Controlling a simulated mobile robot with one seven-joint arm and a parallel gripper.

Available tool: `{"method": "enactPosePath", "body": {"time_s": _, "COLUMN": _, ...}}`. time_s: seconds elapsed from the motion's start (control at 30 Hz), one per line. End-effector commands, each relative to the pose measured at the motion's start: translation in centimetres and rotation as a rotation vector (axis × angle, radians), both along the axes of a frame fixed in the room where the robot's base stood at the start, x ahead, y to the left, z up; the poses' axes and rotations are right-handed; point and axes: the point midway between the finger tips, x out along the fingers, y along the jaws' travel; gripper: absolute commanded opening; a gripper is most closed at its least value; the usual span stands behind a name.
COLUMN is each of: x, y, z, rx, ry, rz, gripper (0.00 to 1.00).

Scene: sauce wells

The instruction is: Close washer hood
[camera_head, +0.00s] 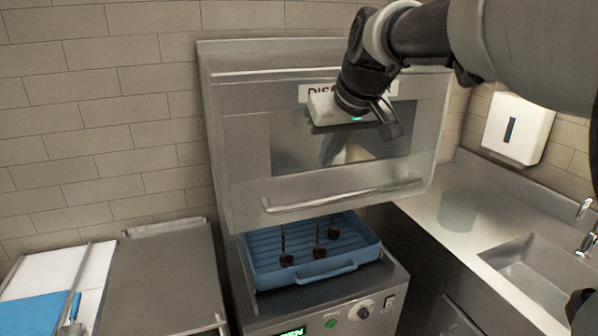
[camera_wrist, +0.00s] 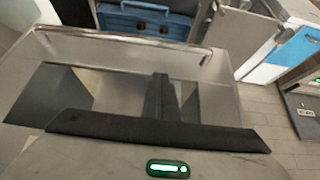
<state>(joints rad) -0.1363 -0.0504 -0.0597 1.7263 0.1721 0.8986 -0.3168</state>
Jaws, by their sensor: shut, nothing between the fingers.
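The washer hood (camera_head: 240,175) is a steel box with a dark window and a long bar handle (camera_head: 343,195) along its lower front. It stands raised, with an open gap between its lower edge and the washer base (camera_head: 375,300). A blue rack (camera_head: 310,275) with several dark ladle-like items sits in the gap. My gripper (camera_head: 388,122) is shut and empty in front of the hood's upper window, above the handle. In the wrist view, my gripper's dark fingers (camera_wrist: 162,80) point toward the handle (camera_wrist: 120,36), apart from it; the blue rack (camera_wrist: 145,22) shows beyond.
A steel counter (camera_head: 165,275) stands left of the washer, with a blue board (camera_head: 35,312) farther left. A counter with a sink (camera_head: 545,270) and faucet lies right. A white dispenser (camera_head: 518,128) hangs on the tiled wall.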

Motion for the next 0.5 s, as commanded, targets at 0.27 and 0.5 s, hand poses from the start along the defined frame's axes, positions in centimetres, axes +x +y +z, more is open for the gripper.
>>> {"method": "enactPosePath", "body": {"time_s": 0.27, "x": 3.1, "y": 1.0, "z": -5.0, "rx": -0.002, "ry": 0.005, "rz": 0.0, "gripper": 0.0}}
{"method": "enactPosePath", "body": {"time_s": 0.5, "x": 2.3, "y": 0.8, "z": -8.0, "rx": 0.0, "ry": 0.001, "rz": -0.001, "gripper": 0.0}}
